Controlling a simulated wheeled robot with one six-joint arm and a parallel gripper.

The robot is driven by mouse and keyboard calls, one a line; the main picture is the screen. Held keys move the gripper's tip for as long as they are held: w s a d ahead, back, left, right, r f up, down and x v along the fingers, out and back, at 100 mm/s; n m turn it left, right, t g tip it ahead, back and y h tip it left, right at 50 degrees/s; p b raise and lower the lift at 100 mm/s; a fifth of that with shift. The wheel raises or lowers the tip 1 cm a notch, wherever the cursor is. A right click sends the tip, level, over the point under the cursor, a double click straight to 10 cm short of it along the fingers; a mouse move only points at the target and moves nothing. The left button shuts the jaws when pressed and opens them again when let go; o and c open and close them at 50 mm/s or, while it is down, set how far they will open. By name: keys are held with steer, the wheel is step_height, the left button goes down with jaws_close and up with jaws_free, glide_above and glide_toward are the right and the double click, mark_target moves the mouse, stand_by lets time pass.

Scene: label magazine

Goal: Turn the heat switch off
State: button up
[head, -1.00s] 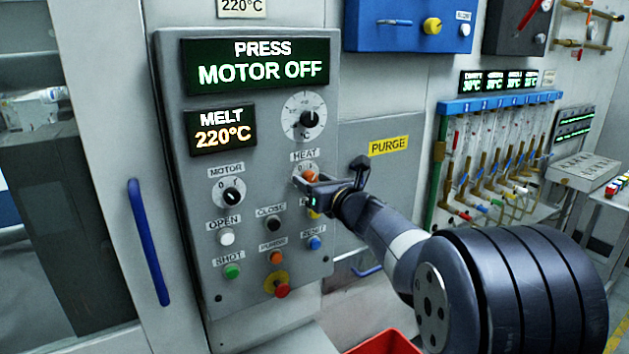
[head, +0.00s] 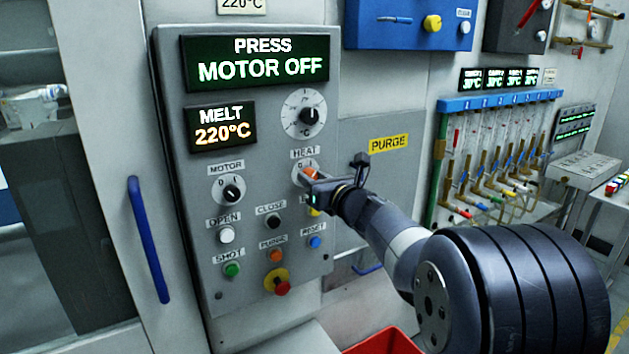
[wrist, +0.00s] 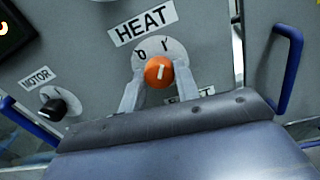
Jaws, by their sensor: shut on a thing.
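The heat switch is a round orange knob (wrist: 159,72) with a white line, under the HEAT label on the grey control panel; it also shows in the head view (head: 310,171). In the wrist view its line points up, roughly toward the I mark, with the 0 mark to the upper left. My gripper (wrist: 158,84) is shut on the knob, with one pale finger at each side of it. In the head view my gripper (head: 312,177) reaches the panel from the right and covers part of the knob and of the labels below.
The black motor knob (head: 232,190) is left of the heat switch. Below are several push buttons and a red emergency-type button (head: 282,287). A blue handle (head: 148,240) stands left of the panel; a red bin (head: 383,343) is below. The display (head: 262,60) reads PRESS MOTOR OFF.

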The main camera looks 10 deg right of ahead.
steer(key=shift+f, duration=0.15)
steer(key=shift+n+b, duration=6.4)
steer(key=shift+n, duration=0.3)
steer(key=shift+r, duration=0.2)
steer(key=o, duration=1)
steer(key=shift+c, duration=0.2)
steer(key=shift+h, duration=0.3)
